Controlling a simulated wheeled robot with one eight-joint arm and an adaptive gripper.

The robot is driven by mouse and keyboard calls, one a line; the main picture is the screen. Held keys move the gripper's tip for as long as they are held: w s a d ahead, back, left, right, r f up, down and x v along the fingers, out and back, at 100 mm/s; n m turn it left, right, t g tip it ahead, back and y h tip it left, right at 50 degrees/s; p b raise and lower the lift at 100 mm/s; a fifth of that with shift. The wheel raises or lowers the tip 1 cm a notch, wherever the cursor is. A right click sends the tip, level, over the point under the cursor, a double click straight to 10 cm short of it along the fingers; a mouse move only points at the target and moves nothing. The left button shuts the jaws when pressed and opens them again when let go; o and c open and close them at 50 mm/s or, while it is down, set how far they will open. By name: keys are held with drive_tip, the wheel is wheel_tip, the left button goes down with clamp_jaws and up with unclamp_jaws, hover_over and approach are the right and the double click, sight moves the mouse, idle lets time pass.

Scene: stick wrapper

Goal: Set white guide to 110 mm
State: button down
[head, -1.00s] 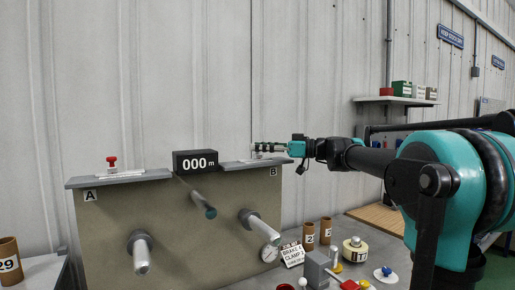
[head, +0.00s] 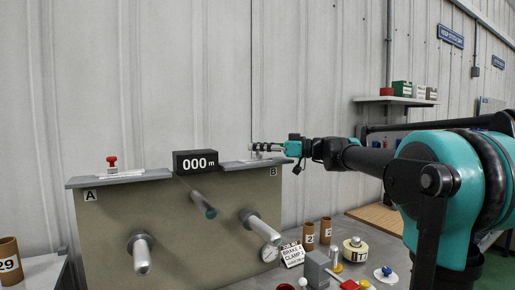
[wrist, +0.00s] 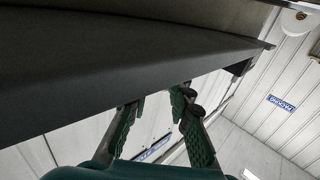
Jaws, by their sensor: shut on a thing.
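The white guide (head: 258,155) appears as a small pale piece on the ledge marked B, at the right end of the panel. My gripper (head: 254,147) reaches in from the right, its fingers at the guide just above that ledge. It is shut on the guide, though the fingers hide most of it. In the wrist view my gripper's fingers (wrist: 157,100) show under a dark ledge edge, and the guide cannot be made out. Any scale marks on the B ledge (head: 233,164) are too small to read.
A red-topped guide (head: 112,163) stands on the A ledge (head: 75,183) at left. A black counter (head: 195,162) reading 000 m stands between the ledges. Rollers (head: 262,228) stick out of the panel below. Loose parts and cardboard tubes (head: 308,236) crowd the bench at lower right.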

drive_tip(key=shift+s+a, duration=0.45)
drive_tip(key=shift+a, duration=0.2)
drive_tip(key=shift+s+a, duration=0.45)
drive_tip(key=shift+a, duration=0.15)
drive_tip(key=c, duration=1.4)
unclamp_jaws()
drive_tip(key=s+d, duration=0.2)
drive_tip(key=d, duration=1)
drive_tip(key=shift+s, duration=0.1)
